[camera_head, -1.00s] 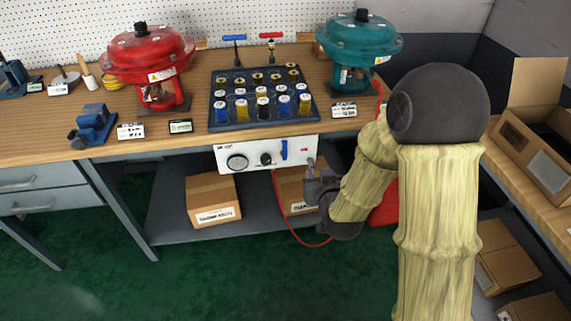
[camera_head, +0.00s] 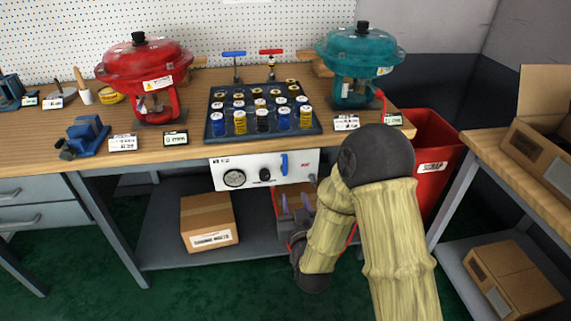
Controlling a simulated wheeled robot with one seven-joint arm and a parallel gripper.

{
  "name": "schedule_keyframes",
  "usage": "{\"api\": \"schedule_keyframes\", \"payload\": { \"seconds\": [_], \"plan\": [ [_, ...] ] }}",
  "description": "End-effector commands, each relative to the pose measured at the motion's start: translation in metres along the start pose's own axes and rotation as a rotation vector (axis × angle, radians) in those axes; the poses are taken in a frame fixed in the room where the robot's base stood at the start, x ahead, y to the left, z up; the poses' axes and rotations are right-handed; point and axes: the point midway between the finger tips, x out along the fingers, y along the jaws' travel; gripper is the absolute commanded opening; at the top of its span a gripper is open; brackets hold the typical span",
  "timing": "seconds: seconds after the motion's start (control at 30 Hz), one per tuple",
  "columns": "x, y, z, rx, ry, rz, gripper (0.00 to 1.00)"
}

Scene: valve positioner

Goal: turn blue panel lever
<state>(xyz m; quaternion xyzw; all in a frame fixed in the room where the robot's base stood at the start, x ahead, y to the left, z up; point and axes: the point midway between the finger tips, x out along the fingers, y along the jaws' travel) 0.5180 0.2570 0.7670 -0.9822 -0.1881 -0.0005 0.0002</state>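The blue panel lever (camera_head: 284,164) stands upright on the white control panel (camera_head: 222,162) under the bench's front edge. It sits right of a round gauge (camera_head: 234,178) and a black knob (camera_head: 265,174). My gripper (camera_head: 294,201) is below the panel, under and slightly right of the lever, and apart from it in the picture. Its two grey fingers point up with a gap between them, and nothing shows between them. My arm hides part of the gripper and the area right of the panel.
The wooden bench (camera_head: 50,152) carries a red actuator (camera_head: 146,70), a teal actuator (camera_head: 360,62) and a black tray (camera_head: 214,131) of cylinders. A cardboard box (camera_head: 208,220) sits on the lower shelf. A red bin (camera_head: 432,165) stands right of the bench.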

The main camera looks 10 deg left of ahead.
Motion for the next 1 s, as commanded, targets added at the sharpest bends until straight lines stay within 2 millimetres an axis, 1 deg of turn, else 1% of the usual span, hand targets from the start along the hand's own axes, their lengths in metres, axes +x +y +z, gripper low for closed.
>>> {"api": "schedule_keyframes", "payload": {
  "seconds": [0.6, 0.9, 1.0],
  "plan": [
    [0.096, 0.001, 0.001, 0.001, 0.001, 0.001, 0.36],
    [0.141, 0.001, 0.001, 0.0, 0.0, 0.001, 0.36],
    [0.152, 0.001, 0.001, 0.0, 0.0, 0.001, 0.36]
  ]
}}
